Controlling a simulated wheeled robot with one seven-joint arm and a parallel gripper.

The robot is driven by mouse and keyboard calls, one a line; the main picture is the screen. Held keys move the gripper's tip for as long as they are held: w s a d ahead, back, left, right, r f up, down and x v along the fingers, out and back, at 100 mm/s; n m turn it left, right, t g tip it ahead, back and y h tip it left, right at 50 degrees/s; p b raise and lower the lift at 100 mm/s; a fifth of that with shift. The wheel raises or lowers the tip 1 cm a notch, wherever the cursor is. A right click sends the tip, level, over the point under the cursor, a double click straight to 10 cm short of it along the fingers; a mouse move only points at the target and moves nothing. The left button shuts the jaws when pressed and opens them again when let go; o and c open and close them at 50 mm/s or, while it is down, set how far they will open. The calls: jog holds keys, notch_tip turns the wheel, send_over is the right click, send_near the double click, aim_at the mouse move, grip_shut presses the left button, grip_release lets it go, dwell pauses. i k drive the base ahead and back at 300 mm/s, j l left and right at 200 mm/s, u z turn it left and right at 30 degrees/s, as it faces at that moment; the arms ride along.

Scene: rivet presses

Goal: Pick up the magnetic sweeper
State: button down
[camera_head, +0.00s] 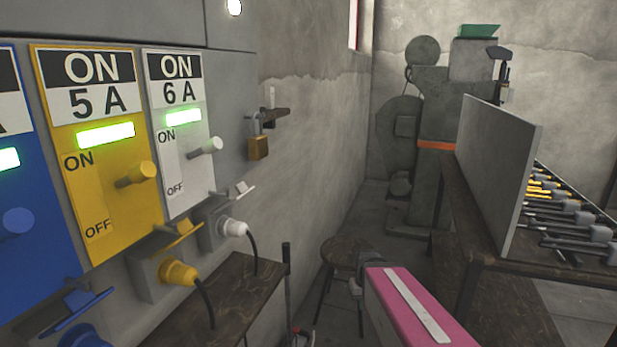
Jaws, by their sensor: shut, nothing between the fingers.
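I cannot make out the magnetic sweeper for certain in the head view. A thin dark upright rod (287,268) stands at the right end of the low wooden bench, with a small red part near its foot; its lower end is cut off by the frame. A pink box-shaped body (399,320) with a white stripe is at the bottom centre-right; I cannot tell what it is.
Switch panels, blue, yellow (103,190) and white (190,150), line the left wall above a dark wooden bench (250,305). A stool (345,252) stands mid-floor. A grey press (438,130) is behind. A workbench (448,215) with a grey board (497,170) and several tools is right.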

aim_at(303, 337)
jog(key=k+l, duration=0.3)
jog(key=k, duration=0.2)
jog(key=k+l, duration=0.35)
jog(key=k, duration=0.15)
jog(key=i+l+u, duration=0.6)
jog(key=i+j, duration=0.1)
